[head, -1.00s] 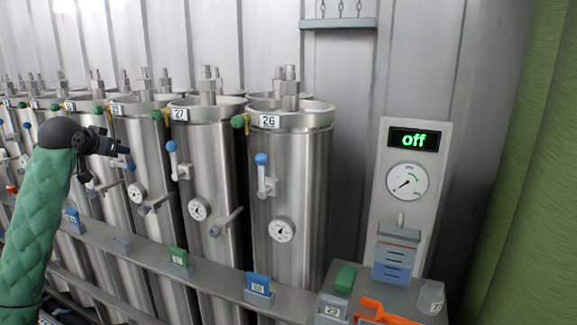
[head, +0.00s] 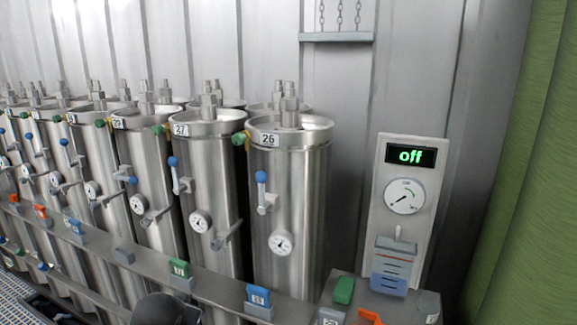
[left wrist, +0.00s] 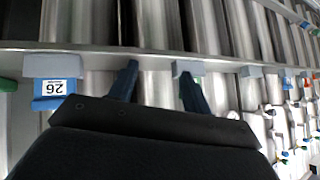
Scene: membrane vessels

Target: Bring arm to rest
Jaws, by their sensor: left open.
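My left gripper (left wrist: 158,82) is open in the left wrist view, its two dark fingers apart beside the grey rail. Nothing is seen held between the fingers. A grey tag holder sits close behind one fingertip, and I cannot tell whether they touch. In the head view only a dark rounded part of my left arm shows at the bottom edge, below the rail (head: 215,284); its fingers are hidden there. My right gripper is in neither view.
Steel vessels, including vessel 27 (head: 211,160) and vessel 26 (head: 300,175), stand behind the rail. The rail carries a green tag (head: 179,268) and a blue tag (head: 258,296). A panel (head: 410,165) reading "off" stands right. A green curtain-like surface (head: 525,170) borders the right.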

